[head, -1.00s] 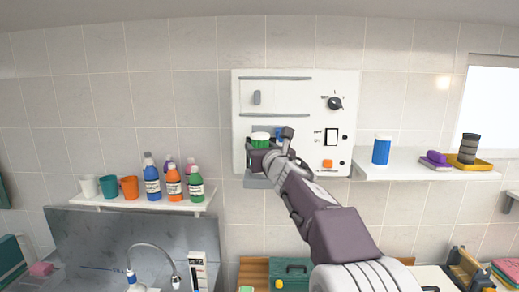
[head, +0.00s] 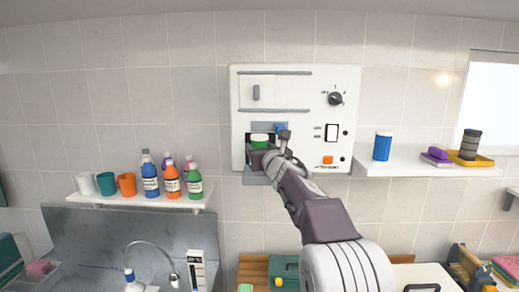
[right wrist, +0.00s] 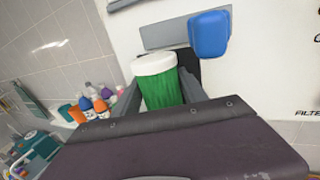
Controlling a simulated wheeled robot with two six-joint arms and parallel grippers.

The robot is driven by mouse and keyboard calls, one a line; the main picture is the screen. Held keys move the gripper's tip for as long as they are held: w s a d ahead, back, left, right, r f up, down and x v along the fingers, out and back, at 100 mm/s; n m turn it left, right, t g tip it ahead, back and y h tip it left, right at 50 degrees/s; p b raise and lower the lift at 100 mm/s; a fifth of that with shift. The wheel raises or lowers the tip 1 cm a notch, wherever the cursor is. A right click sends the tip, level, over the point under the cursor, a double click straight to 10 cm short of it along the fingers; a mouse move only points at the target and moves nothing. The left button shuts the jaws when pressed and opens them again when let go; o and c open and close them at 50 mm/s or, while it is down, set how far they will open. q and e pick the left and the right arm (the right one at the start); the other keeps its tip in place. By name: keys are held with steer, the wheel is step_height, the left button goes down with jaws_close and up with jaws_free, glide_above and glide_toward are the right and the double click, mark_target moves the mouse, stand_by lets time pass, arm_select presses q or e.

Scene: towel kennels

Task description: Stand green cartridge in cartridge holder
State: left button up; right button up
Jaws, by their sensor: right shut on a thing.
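The green cartridge (head: 259,139), with a white top, stands about upright at the dark recess low in the white wall unit (head: 284,91). My right gripper (head: 261,152) is shut on it; in the right wrist view the cartridge (right wrist: 162,93) sits between the two grey fingers. I take the recess with the grey ledge (head: 254,180) below it as the cartridge holder. The cartridge's lower end is hidden by my gripper, so I cannot tell whether it touches the holder. My left gripper is not in view.
A blue block (right wrist: 209,34) sticks out of the unit just right of the cartridge. A shelf at left (head: 128,200) holds cups and several bottles. A shelf at right (head: 400,168) holds a blue canister (head: 382,146) and a yellow tray (head: 470,160).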

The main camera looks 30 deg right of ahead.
steer(key=o, duration=1.5)
steer(key=shift+s, duration=0.15)
steer(key=shift+s+a, duration=0.1)
steer(key=shift+s, duration=0.2)
steer(key=b+v, duration=0.2)
steer(key=v, duration=0.6)
steer(key=shift+s, duration=0.15)
